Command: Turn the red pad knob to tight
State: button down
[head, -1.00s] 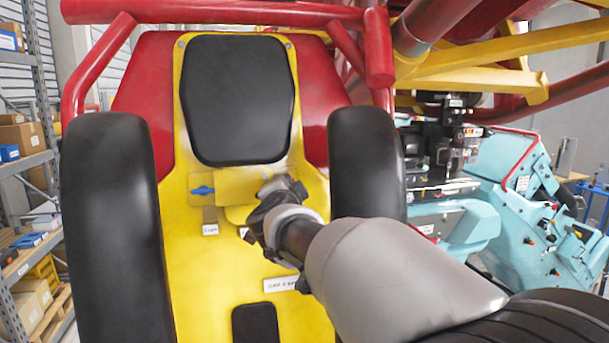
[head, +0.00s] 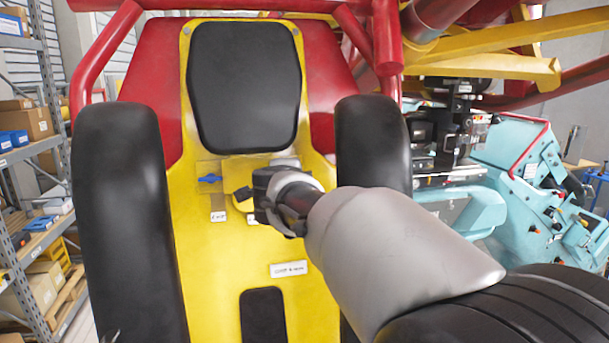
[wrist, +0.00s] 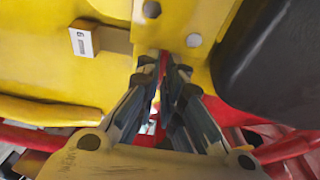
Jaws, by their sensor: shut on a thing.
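My gripper (head: 258,197) is at the yellow seat back, between the two black side pads and below the black headrest. In the wrist view my gripper (wrist: 165,75) is closed around a narrow red piece, the red pad knob (wrist: 163,63), of which only a sliver shows between the fingers. In the head view my gripper and wrist hide the knob. A blue lever or knob (head: 210,179) sits on the plate to the left of my gripper. Small white tags (head: 219,216) are below it, too small to read.
The black side pads (head: 125,210) and (head: 371,150) stand either side of the gripper. Red bars (head: 386,45) run overhead. A teal machine (head: 520,190) is at right, and a shelf rack with boxes (head: 30,150) at left.

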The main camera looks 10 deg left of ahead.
dwell(0.3)
jog(key=c, duration=1.7)
grip_release()
jog(key=v, duration=1.2)
